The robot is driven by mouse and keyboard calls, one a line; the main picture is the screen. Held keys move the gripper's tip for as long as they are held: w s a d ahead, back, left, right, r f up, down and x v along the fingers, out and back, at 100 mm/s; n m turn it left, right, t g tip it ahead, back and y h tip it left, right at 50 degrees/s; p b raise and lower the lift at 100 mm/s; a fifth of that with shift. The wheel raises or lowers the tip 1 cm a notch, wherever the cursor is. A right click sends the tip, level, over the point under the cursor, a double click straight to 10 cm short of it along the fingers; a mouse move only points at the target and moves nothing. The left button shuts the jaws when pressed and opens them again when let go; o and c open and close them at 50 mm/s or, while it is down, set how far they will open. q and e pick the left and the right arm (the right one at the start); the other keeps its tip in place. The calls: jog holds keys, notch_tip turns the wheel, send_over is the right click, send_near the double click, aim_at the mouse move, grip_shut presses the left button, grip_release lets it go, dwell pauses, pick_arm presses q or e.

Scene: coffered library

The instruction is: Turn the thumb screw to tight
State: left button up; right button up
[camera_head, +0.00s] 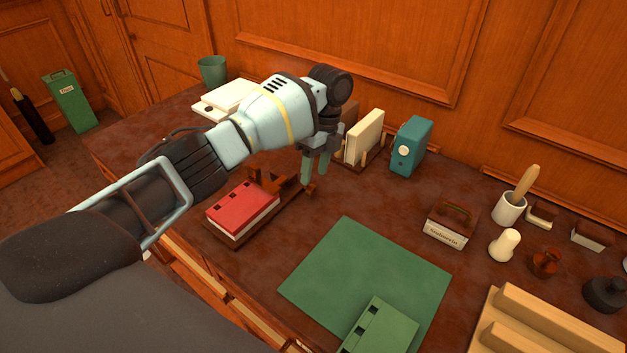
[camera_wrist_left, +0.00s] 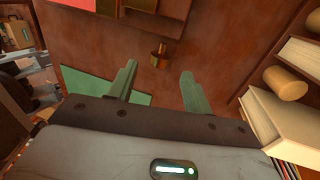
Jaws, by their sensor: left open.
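The thumb screw (camera_head: 310,189) is a small brass-brown knob at the right end of a wooden book press (camera_head: 228,243). It also shows in the left wrist view (camera_wrist_left: 159,56), where it lies just beyond the fingertips, near the middle of the gap between them. A red book (camera_head: 240,208) lies in the press. My left gripper (camera_head: 315,173) is open, with green fingers pointing down close above the screw; in the left wrist view (camera_wrist_left: 159,71) nothing is between them. I cannot tell the screw's setting. My right gripper is out of view.
Upright cream books (camera_head: 366,136) and a teal box (camera_head: 410,146) stand close behind my left gripper. A green mat (camera_head: 340,265) lies in front, with a green book (camera_head: 382,330) on it.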

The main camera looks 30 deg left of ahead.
pick_arm(q)
jog(key=shift+v, duration=1.65)
